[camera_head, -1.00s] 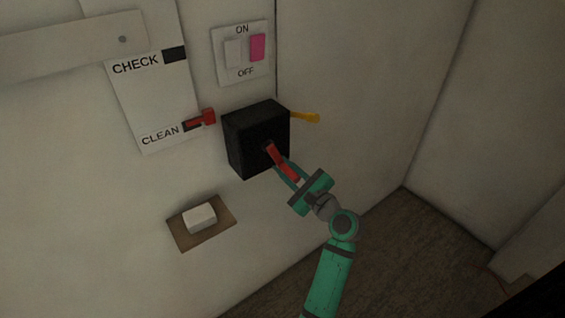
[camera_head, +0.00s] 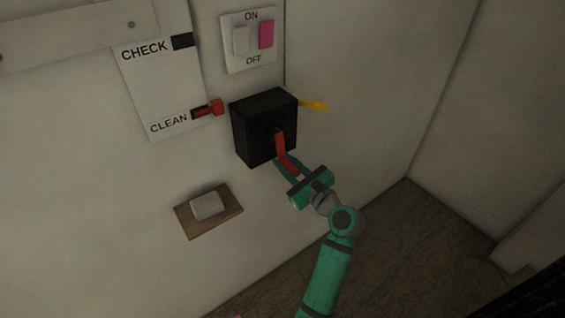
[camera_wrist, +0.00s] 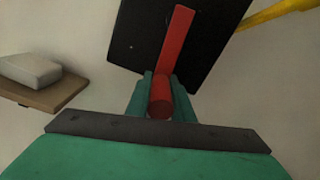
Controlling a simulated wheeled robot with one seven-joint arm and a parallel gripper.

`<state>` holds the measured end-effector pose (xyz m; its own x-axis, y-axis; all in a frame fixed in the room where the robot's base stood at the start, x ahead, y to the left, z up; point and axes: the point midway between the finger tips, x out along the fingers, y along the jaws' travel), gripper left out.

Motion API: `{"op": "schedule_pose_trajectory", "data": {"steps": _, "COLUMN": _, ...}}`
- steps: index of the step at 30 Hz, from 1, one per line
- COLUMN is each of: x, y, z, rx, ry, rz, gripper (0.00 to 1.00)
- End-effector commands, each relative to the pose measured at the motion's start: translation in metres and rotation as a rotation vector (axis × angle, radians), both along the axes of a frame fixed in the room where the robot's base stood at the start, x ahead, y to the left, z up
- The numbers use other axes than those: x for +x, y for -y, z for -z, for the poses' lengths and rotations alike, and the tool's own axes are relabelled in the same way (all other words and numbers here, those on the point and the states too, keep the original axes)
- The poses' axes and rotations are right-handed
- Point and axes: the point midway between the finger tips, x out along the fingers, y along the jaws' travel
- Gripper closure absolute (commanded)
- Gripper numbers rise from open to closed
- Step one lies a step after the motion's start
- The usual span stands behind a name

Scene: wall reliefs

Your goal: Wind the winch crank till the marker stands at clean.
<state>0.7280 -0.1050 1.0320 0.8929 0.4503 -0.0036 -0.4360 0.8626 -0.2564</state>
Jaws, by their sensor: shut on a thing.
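The winch is a black box (camera_head: 248,135) on the wall with a red crank (camera_head: 281,147) on its front. The crank arm points down and slightly right in the head view. My gripper (camera_head: 285,168) is shut on the crank's red handle; the wrist view shows the handle (camera_wrist: 160,107) between the two green fingers. The red marker (camera_head: 216,107) stands beside the dark mark at the CLEAN label on the white scale board (camera_head: 165,85). The CHECK label is higher up the board, with a dark mark of its own.
A yellow lever (camera_head: 314,105) sticks out right of the box. Above is an ON/OFF switch plate (camera_head: 237,63) with a pink rocker. A white block (camera_head: 208,205) sits on a brown wall plate at lower left. A side wall stands right of the arm.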

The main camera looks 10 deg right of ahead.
Motion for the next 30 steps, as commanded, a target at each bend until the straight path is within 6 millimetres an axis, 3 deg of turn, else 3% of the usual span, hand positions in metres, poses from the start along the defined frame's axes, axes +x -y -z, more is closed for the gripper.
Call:
{"op": "schedule_pose_trajectory", "data": {"steps": 3, "x": -0.001, "y": 0.001, "z": -0.004, "rx": -0.002, "ry": 0.008, "rz": 0.001, "gripper": 1.00}}
{"op": "schedule_pose_trajectory", "data": {"steps": 4, "x": -0.001, "y": 0.001, "z": -0.004, "rx": -0.002, "ry": 0.008, "rz": 0.001, "gripper": 0.72}}
{"op": "schedule_pose_trajectory", "data": {"steps": 6, "x": -0.001, "y": 0.001, "z": -0.004, "rx": -0.002, "ry": 0.008, "rz": 0.001, "gripper": 0.61}}
{"op": "schedule_pose_trajectory", "data": {"steps": 17, "x": -0.004, "y": 0.001, "z": -0.002, "rx": -0.001, "ry": 0.005, "rz": 0.000, "gripper": 0.61}}
{"op": "schedule_pose_trajectory", "data": {"steps": 30, "x": -0.069, "y": 0.035, "z": -0.002, "rx": -0.002, "ry": 0.005, "rz": 0.002, "gripper": 0.61}}
